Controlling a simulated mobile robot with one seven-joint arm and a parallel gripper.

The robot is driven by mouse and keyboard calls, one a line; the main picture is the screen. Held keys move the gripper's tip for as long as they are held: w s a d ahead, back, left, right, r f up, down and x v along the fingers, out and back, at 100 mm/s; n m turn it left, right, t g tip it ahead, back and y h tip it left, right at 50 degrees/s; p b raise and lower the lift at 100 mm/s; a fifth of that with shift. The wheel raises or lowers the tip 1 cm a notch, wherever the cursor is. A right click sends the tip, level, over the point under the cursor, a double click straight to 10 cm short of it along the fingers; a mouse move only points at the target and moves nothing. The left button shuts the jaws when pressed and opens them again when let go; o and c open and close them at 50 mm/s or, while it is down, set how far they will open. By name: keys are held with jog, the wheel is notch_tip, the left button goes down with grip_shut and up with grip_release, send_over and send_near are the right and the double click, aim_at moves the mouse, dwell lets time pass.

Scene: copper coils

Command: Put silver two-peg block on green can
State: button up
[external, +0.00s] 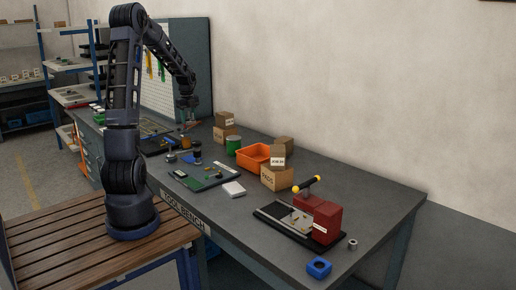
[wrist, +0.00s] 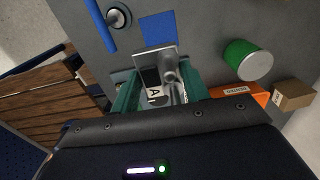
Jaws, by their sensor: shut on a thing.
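My gripper (external: 187,102) is above the far part of the bench, left of the green can (external: 233,144) in the external view. In the wrist view, the teal fingers of my gripper (wrist: 160,84) are shut on the silver two-peg block (wrist: 171,76). A peg shows on it; its lower part is partly hidden by the fingers and the wrist. The green can (wrist: 240,60), with a pale top, stands upright to the right of the fingers, apart from the block. The block is too small to make out in the external view.
An orange bin (external: 249,158) and cardboard boxes (external: 277,178) stand close to the can. A red box (external: 320,215) and a blue part (external: 319,267) are at the near end.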

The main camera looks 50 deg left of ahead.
jog(key=w+d+r, duration=0.2)
jog(key=w+r, duration=0.1)
jog(key=w, duration=0.3)
jog(key=w+d+r, duration=0.2)
jog(key=w, duration=0.3)
notch_tip(320, 180, up, 5)
send_over(234, 137)
jog(key=f, duration=2)
jog(key=shift+s+d, duration=0.25)
jog(key=shift+s, duration=0.05)
jog(key=shift+f, duration=0.15)
jog(key=o, duration=1.3)
notch_tip(234, 137, up, 12)
jog(key=shift+r, duration=0.15)
